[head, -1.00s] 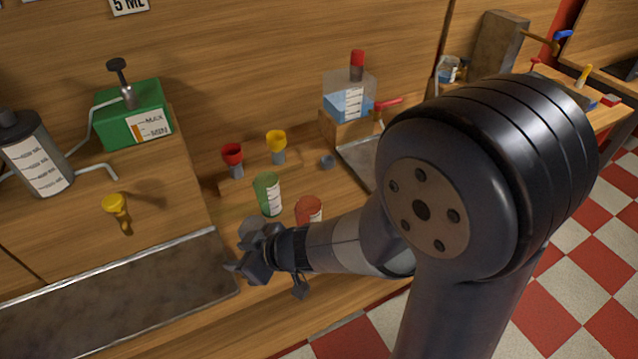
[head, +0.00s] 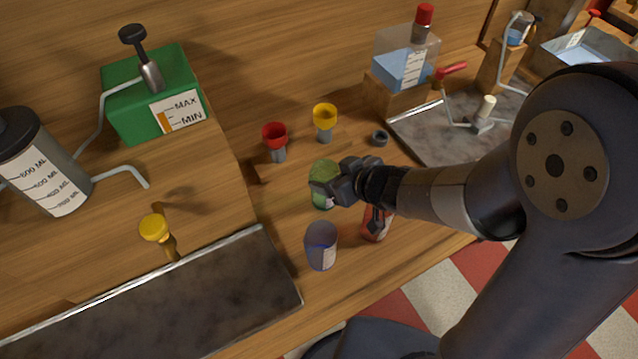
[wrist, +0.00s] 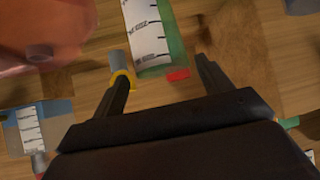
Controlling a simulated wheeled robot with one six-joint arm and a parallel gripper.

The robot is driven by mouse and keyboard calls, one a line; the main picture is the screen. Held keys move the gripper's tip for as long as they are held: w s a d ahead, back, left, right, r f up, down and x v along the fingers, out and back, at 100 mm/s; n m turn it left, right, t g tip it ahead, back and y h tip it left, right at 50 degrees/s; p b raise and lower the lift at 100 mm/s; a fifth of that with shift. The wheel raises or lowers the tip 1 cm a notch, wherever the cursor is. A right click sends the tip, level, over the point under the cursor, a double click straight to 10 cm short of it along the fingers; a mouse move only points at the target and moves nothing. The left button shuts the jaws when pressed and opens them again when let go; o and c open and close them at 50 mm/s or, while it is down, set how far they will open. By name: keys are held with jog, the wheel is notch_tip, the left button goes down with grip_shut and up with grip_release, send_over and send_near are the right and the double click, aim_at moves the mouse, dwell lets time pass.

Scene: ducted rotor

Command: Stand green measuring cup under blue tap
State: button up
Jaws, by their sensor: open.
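The green measuring cup (head: 323,197) stands on the wooden counter, partly covered by my gripper. My gripper (head: 342,178) is open at the cup's upper right side. In the wrist view, the green cup (wrist: 157,38) with its white scale label lies ahead of and between the spread fingers (wrist: 162,74); I cannot tell if either finger touches it. No blue-handled tap is visible in the current frames.
A red cup (head: 376,224) and a translucent bluish cup (head: 321,246) stand close by. Red (head: 275,142) and yellow (head: 325,121) funnel-like pieces stand behind. A red-handled tap (head: 450,71) is beside a blue-liquid tank (head: 404,66). A dark tray (head: 170,310) lies front left.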

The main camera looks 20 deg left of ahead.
aim_at(321, 172)
jog(key=shift+o, duration=0.5)
jog(key=shift+w+a+f, duration=0.1)
jog(key=shift+a+f, duration=0.1)
jog(key=shift+f, duration=0.15)
jog(key=shift+b+x, duration=0.8)
jog(key=shift+x, duration=1.95)
jog(key=shift+d+f, duration=0.1)
jog(key=c, duration=1.2)
